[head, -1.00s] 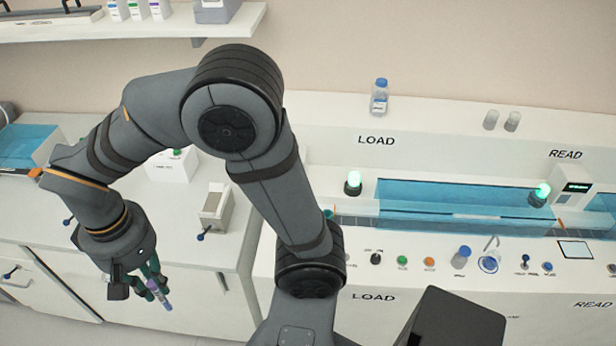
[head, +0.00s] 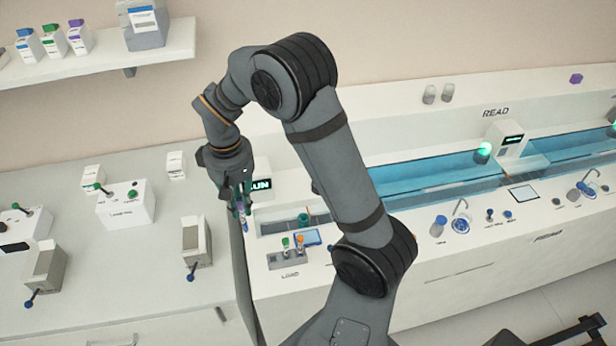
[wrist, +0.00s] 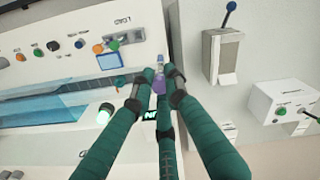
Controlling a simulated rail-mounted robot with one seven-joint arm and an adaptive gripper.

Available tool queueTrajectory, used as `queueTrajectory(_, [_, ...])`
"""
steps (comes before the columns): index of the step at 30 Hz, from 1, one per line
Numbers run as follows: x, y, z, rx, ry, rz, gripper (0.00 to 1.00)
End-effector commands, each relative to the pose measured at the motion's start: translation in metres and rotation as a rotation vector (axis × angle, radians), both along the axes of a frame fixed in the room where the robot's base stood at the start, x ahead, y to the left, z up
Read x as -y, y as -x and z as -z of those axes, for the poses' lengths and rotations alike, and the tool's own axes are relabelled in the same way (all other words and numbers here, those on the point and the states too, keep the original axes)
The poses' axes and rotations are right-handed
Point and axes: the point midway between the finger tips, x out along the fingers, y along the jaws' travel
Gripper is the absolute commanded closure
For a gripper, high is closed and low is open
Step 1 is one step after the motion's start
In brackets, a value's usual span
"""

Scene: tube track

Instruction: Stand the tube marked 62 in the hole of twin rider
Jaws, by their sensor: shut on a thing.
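My gripper (head: 241,203) is shut on a slim tube (head: 244,225) with a purple band, held in the air near the left end of the white bench. In the wrist view the tube (wrist: 159,78) sits between the green fingers, its far end pointing away from the camera. Its number cannot be read. I cannot pick out the twin rider for certain. A small green-topped piece (head: 303,219) shows in the track at the near end, partly hidden by my arm.
The white track bench (head: 470,245) holds a blue channel (head: 440,178). Left are grey-beige boxes (head: 196,240) and a white box with green knobs (head: 126,204).

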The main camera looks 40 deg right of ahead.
Motion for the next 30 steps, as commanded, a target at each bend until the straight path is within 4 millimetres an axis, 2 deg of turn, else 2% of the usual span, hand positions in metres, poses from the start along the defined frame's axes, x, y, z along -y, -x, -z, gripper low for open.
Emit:
queueTrajectory(1, [0.024,-0.013,0.006,-0.010,0.000,-0.001,1.00])
queueTrajectory(3, [0.057,-0.029,0.021,-0.009,-0.001,-0.020,1.00])
queueTrajectory(6, [0.105,-0.042,0.043,-0.010,-0.003,-0.047,1.00])
queueTrajectory(9, [0.147,-0.045,0.064,-0.008,-0.006,-0.070,1.00])
queueTrajectory(13, [0.188,-0.040,0.086,-0.005,-0.006,-0.094,1.00])
queueTrajectory(15, [0.202,-0.037,0.094,-0.003,-0.005,-0.103,1.00])
queueTrajectory(19, [0.217,-0.033,0.103,-0.001,-0.005,-0.115,1.00])
queueTrajectory(30, [0.220,-0.031,0.125,-0.001,-0.005,-0.117,1.00])
